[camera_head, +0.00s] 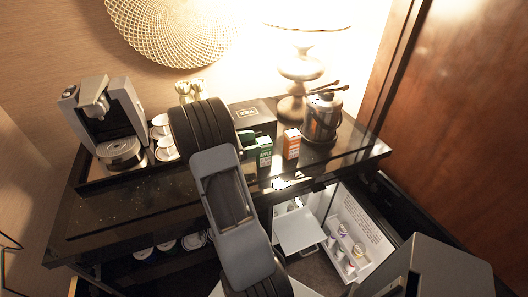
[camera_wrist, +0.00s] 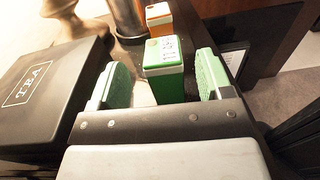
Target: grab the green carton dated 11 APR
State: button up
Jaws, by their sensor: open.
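The green carton (camera_wrist: 167,84) stands upright in the wrist view, with a white printed label on its top face. The print is too small to read as a date. In the head view the green carton (camera_head: 264,152) stands on the dark counter, left of an orange carton (camera_head: 291,143). My gripper (camera_wrist: 163,72) is open, with one green-padded finger on each side of the green carton and visible gaps between. It holds nothing. In the head view my arm hides most of the gripper.
A black tea box (camera_wrist: 45,85) lies left of my gripper. The orange carton (camera_wrist: 158,18) stands behind the green one. A metal ice bucket (camera_head: 322,118), a lamp (camera_head: 300,65) and a coffee machine (camera_head: 108,120) stand on the counter. An open minibar (camera_head: 300,231) is below.

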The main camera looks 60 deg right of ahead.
aim_at(267, 140)
jog(key=shift+p+x, duration=0.7)
jog(key=shift+x, duration=1.9)
jog(key=shift+s, duration=0.1)
jog(key=shift+c, duration=0.2)
grip_shut()
